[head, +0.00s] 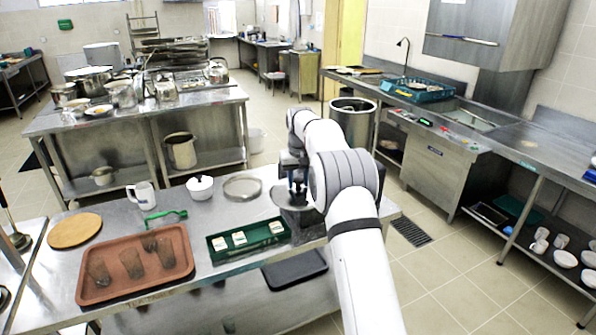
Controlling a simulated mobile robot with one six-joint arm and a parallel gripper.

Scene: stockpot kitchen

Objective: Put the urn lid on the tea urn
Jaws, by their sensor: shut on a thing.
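My gripper (297,188) is at the right part of the near steel table, partly hidden behind my white arm. It is shut on the urn lid (283,199), a grey, roughly level disc. A dark, rounded shape shows just under the disc, largely covered by the lid and my arm. I cannot tell whether this is the tea urn or whether the lid touches it. No other tea urn is clearly recognizable.
The near table (215,214) also holds a brown tray (180,288) with glasses, a green box (214,256), a round board (75,230), a white jug (143,195), a white bowl (200,187) and a shallow ring-shaped item (243,196). An open steel bin (352,132) stands behind.

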